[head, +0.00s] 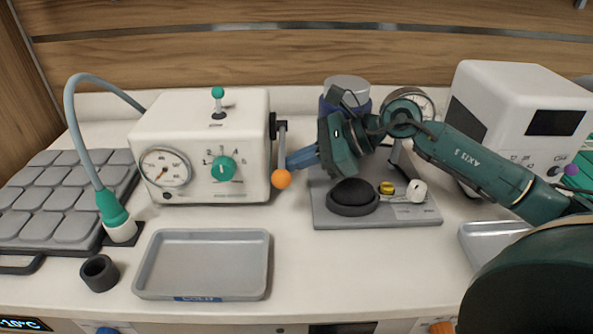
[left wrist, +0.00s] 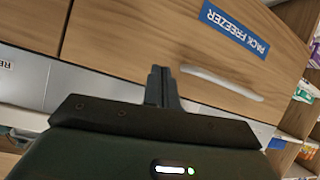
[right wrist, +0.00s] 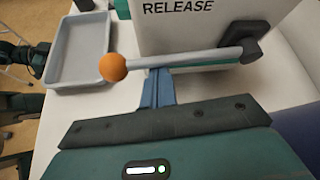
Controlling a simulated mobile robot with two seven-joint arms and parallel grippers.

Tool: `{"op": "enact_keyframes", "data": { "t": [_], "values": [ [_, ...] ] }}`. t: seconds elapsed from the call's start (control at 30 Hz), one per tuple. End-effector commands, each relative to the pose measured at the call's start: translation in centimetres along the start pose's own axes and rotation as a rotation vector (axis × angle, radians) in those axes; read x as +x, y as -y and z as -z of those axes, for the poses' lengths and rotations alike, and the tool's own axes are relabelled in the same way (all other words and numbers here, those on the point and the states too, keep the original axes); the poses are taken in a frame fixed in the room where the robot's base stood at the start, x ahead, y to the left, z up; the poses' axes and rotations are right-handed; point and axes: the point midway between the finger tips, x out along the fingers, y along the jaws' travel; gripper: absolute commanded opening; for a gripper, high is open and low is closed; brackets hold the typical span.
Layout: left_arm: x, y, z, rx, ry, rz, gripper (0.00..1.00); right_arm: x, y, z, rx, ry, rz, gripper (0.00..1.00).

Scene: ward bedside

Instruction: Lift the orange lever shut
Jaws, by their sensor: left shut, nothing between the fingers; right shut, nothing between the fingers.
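The orange lever is a grey rod with an orange ball (head: 282,179) at its end, hanging down along the right side of the white machine (head: 240,125). In the right wrist view the orange ball (right wrist: 112,67) is at left, and the rod runs right to a dark pivot (right wrist: 248,43) under the word RELEASE. My right gripper (head: 291,164) is shut and empty, its blue fingertips (right wrist: 158,74) at the rod close to the ball; whether they touch is unclear. My left gripper (left wrist: 161,72) is shut and empty in front of wooden drawers, outside the head view.
A grey tray (head: 150,265) stands in front of the machine. A white device (head: 515,105) stands at right. Left of the machine are grey pads (head: 60,190) and a hose (head: 72,120).

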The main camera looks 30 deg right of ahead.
Motion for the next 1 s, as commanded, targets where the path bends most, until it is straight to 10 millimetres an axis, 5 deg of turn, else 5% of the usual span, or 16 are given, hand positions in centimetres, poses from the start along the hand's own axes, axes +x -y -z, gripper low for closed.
{"op": "enact_keyframes", "data": {
  "t": [0.5, 1.0],
  "values": [
    [0.2, 0.1, -0.4, -0.005, 0.0, -0.002, 0.0, -1.9, 1.1, -3.3, -0.004, 0.0, 0.002, 0.0],
    [0.2, 0.0, -0.3, -0.006, -0.001, -0.002, 0.0, -2.5, 1.7, -4.2, -0.005, 0.004, 0.006, 0.0]
  ]
}}
